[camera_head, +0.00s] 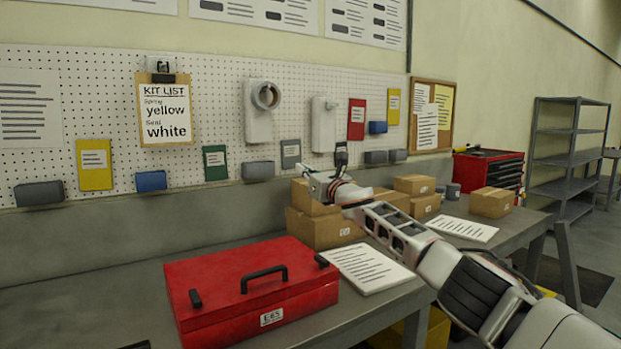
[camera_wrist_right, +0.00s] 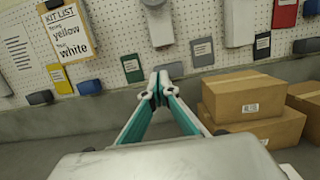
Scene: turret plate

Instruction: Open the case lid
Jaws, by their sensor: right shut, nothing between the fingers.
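The red case (camera_head: 225,283) lies on the grey bench at the lower left of the head view, with its lid down. A black handle (camera_head: 264,274) stands on its top, between a left black latch (camera_head: 195,298) and a right black latch (camera_head: 322,261). A white label is on its front. My right gripper (camera_head: 304,172) is above and behind the case, close to the pegboard side. In the wrist view its fingertips (camera_wrist_right: 160,88) are together and hold nothing; they point toward the pegboard. The case is not in the wrist view. My left gripper is not in view.
Cardboard boxes (camera_head: 330,229) stand right of and behind the case. They also show in the wrist view (camera_wrist_right: 245,98). A paper sheet (camera_head: 366,267) lies beside the case. The pegboard (camera_head: 215,95) carries cards, bins and grey holders. Bare bench (camera_head: 105,295) lies left of the case.

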